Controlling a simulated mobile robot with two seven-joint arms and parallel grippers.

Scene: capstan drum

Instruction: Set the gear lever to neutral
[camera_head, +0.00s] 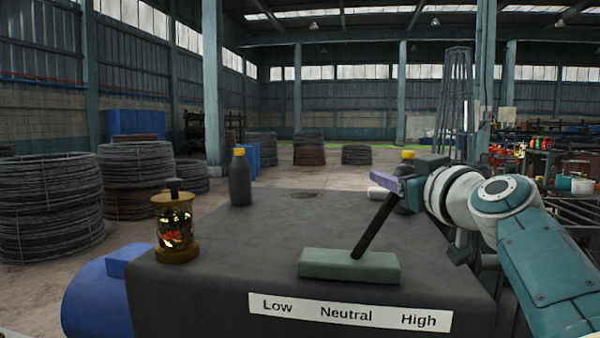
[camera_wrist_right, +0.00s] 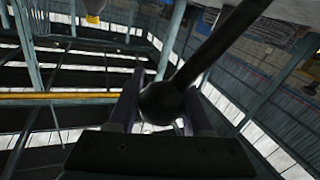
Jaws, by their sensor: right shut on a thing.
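The gear lever (camera_head: 375,226) is a dark rod rising from a grey-green base block (camera_head: 349,265) on the dark housing top. It is tilted to the right, toward the side of the label strip (camera_head: 350,313) marked High; the strip reads Low, Neutral, High. My right gripper (camera_head: 402,186) is at the lever's top end. In the right wrist view, the lever's round black knob (camera_wrist_right: 161,103) sits between the two fingers of the right gripper (camera_wrist_right: 163,108), which is shut on it. The left gripper is not in view.
A lantern-like glass jar (camera_head: 175,228) stands at the housing's left edge. A dark bottle with a yellow cap (camera_head: 240,178) stands at the back left. A white cylinder (camera_head: 379,193) lies behind the lever. Wire coils stand on the floor beyond.

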